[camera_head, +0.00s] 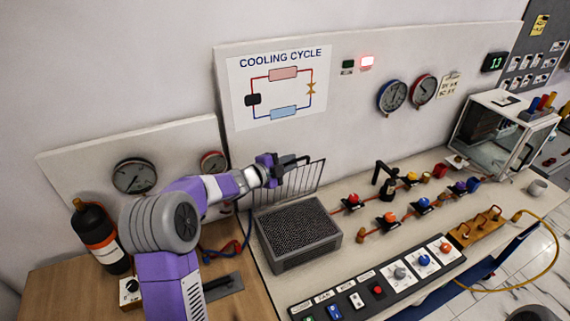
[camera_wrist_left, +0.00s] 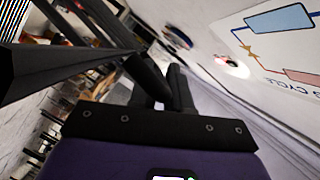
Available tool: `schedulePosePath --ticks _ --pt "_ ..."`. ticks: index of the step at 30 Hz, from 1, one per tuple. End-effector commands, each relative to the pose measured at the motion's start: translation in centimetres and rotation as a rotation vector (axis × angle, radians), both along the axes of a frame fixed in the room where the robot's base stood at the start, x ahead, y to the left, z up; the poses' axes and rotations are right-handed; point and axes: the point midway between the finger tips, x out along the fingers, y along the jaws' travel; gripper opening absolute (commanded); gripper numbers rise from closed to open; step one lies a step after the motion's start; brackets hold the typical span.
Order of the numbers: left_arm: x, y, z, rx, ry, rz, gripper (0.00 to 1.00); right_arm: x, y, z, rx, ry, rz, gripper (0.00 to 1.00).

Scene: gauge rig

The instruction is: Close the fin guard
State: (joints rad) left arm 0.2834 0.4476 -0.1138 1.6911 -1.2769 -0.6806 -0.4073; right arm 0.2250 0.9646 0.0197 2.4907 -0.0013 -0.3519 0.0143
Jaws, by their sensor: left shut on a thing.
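The fin guard (camera_head: 304,178) is a dark wire grid standing raised, near upright, along the back edge of the grey finned box (camera_head: 300,234). The dark mesh top of the box is uncovered. My left gripper (camera_head: 294,161) is at the top edge of the guard and is shut on it. The gripper hides part of that edge. In the left wrist view, the black fingers (camera_wrist_left: 165,88) show close up, with dark bars at the upper left; the exact grip is hard to make out there. My right gripper is in neither view.
A control panel with switches and knobs (camera_head: 378,282) lies in front of the box. Valves on copper pipe (camera_head: 390,219) stand to its right. A black bottle (camera_head: 100,237) stands at the left. The wall with the cooling-cycle poster (camera_head: 278,86) is close behind the guard.

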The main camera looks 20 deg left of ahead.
Motion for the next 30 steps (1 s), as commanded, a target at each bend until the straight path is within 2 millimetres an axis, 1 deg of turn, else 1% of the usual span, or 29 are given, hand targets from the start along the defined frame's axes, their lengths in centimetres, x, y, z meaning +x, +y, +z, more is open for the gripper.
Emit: schedulePosePath --ticks 2,10,11,12,20,23,30 --pt "-0.1 -0.2 -0.2 -0.001 0.003 -0.001 0.0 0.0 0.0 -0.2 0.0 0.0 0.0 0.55" --pt "-0.1 -0.2 -0.1 -0.002 0.005 0.0 0.0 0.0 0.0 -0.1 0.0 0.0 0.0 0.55" --pt "-0.1 -0.2 -0.1 -0.002 0.005 0.0 0.21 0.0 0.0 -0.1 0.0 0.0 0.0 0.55" --pt "-0.1 -0.2 -0.1 -0.002 0.004 0.0 0.23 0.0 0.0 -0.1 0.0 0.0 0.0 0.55" --pt "-0.2 -0.1 -0.1 -0.001 0.003 0.0 0.23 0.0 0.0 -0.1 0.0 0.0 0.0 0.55" --pt "-0.9 0.2 0.1 0.0 0.002 0.001 0.23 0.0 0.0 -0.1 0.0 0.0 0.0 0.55" --pt "-4.5 1.6 0.9 -0.001 0.002 0.003 0.23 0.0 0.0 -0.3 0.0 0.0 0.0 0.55"
